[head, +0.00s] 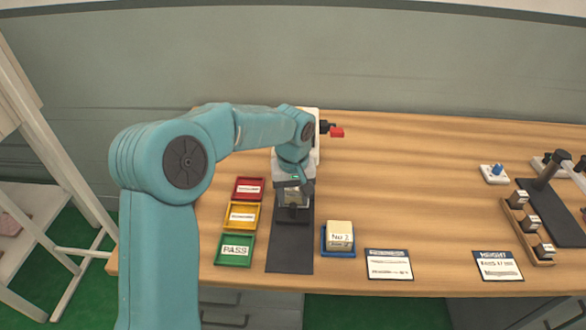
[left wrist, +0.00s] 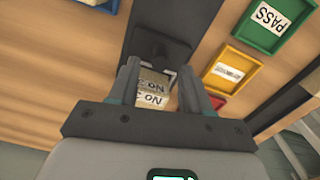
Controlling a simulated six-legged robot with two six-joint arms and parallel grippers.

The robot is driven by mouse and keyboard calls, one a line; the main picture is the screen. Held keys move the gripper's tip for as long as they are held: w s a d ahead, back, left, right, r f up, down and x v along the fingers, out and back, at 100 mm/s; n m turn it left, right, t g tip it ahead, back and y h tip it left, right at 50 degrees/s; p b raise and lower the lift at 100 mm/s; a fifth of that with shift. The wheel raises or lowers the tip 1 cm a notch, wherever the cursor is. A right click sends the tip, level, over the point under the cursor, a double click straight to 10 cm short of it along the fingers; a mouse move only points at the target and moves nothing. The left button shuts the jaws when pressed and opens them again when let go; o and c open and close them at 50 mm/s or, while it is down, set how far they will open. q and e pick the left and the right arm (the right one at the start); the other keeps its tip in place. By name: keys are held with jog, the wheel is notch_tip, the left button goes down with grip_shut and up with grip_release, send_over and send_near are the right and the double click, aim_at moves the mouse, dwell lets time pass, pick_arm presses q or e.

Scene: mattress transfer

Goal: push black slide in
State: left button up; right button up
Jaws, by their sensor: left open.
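The black slide (head: 293,216) sits on a dark strip (head: 289,251) in the middle of the table. In the left wrist view the slide (left wrist: 160,46) is a dark plate with a raised part in its middle. A pale block with a "No" label (left wrist: 152,98) lies at its end, showing between my fingers. My left gripper (head: 294,190) points down over the far part of the slide. In the left wrist view its fingers (left wrist: 159,72) are apart, one on each side of the block; contact is unclear. My right gripper is out of view.
Red (head: 249,188), yellow (head: 242,215) and green (head: 234,250) trays stand left of the strip. A white device with a red-tipped part (head: 336,132) stands behind my arm. Printed cards (head: 389,264) lie front right.

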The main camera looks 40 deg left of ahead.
pick_arm(q)
notch_tip(320, 180, up, 12)
jog(key=p, duration=0.1)
dwell(0.4)
jog(key=t+y+b, duration=0.3)
jog(key=b, duration=0.9)
send_near(293, 206)
jog(key=b+x, duration=0.3)
jog(key=x, duration=0.7)
jog(key=shift+w+a+f, duration=0.1)
jog(key=shift+f, duration=0.15)
